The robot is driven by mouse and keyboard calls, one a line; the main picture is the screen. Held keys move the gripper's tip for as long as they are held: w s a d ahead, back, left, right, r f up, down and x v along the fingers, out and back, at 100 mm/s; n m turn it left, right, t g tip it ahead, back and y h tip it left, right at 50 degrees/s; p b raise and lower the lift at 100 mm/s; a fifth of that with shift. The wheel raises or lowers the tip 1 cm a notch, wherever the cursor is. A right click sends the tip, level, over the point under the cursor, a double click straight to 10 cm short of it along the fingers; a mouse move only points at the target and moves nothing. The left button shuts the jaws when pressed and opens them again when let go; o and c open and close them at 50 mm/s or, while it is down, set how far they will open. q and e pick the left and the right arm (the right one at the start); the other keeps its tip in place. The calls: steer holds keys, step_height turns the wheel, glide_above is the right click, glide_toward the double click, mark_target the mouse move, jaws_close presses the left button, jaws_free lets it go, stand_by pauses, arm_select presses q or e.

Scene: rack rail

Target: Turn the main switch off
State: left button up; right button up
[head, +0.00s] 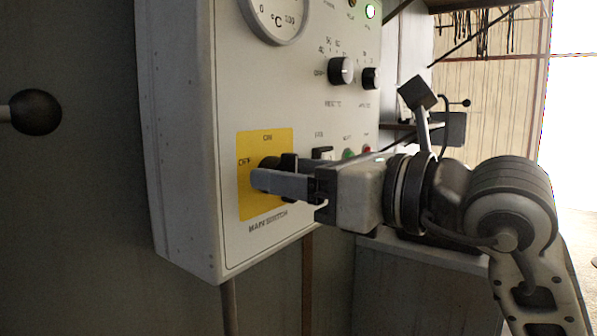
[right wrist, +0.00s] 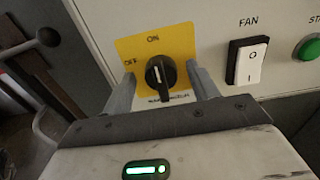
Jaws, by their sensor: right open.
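The main switch is a black rotary knob (right wrist: 161,73) on a yellow plate (right wrist: 183,45) marked ON at the top and OFF at the left. The knob's white line points up toward ON, leaning slightly left. In the head view the yellow plate (head: 247,205) is low on the grey control panel, and the knob is mostly hidden by my fingers. My right gripper (head: 272,170) is open at the plate. In the right wrist view its fingers (right wrist: 160,74) stand on either side of the knob, with gaps visible. My left gripper is not in view.
Right of the switch are a FAN rocker (right wrist: 247,62) and a green button (right wrist: 308,47). Higher on the panel (head: 190,235) are a temperature dial (head: 275,12) and smaller knobs (head: 341,70). A black ball on a rod (head: 36,112) sticks out at the left.

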steer(key=c, duration=1)
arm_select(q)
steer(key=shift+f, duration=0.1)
